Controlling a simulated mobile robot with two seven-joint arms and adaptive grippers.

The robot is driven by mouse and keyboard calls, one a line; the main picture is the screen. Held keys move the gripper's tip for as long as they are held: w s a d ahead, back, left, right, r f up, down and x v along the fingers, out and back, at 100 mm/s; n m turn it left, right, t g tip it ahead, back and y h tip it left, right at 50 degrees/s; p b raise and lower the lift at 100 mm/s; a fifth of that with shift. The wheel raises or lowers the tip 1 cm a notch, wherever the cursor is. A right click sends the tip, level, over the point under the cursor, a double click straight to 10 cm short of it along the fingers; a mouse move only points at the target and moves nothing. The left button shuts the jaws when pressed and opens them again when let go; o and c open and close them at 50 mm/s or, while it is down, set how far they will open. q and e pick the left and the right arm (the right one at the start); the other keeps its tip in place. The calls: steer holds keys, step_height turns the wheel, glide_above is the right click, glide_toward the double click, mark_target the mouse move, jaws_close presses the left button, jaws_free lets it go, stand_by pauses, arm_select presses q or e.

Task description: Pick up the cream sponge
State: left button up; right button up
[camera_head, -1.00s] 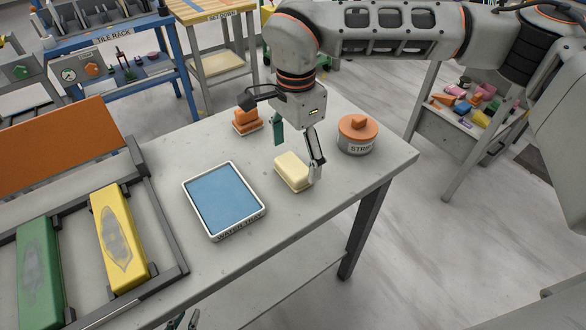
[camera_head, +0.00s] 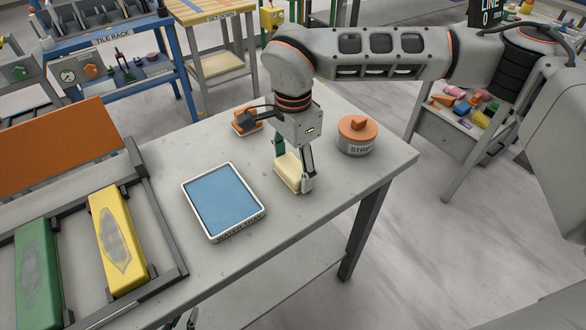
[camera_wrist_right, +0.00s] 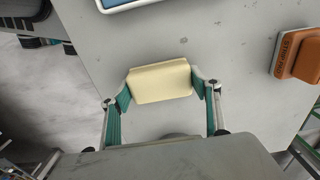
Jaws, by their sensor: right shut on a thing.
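The cream sponge (camera_head: 286,174) is on the grey slab table, right of the water tray. My right gripper (camera_head: 293,168) points down over it, with one finger on each side. In the right wrist view the sponge (camera_wrist_right: 160,81) sits between the two green finger pads (camera_wrist_right: 164,92), which press its short ends. The gripper is shut on it. Whether the sponge has left the table is hard to tell. A small tip of my left gripper (camera_head: 192,319) shows at the bottom edge; its opening cannot be seen.
A blue-filled water tray (camera_head: 263,211) lies left of the sponge. A round pot with an orange lid (camera_head: 358,130) stands to the right. An orange block (camera_head: 242,118) sits behind. A rack with green and yellow pieces (camera_head: 164,232) is at the left.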

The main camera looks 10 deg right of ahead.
mark_target(293, 166)
step_height(293, 166, up, 20)
steer(key=p, duration=0.1)
steer(key=shift+p, duration=0.3)
steer(key=shift+o, duration=0.5)
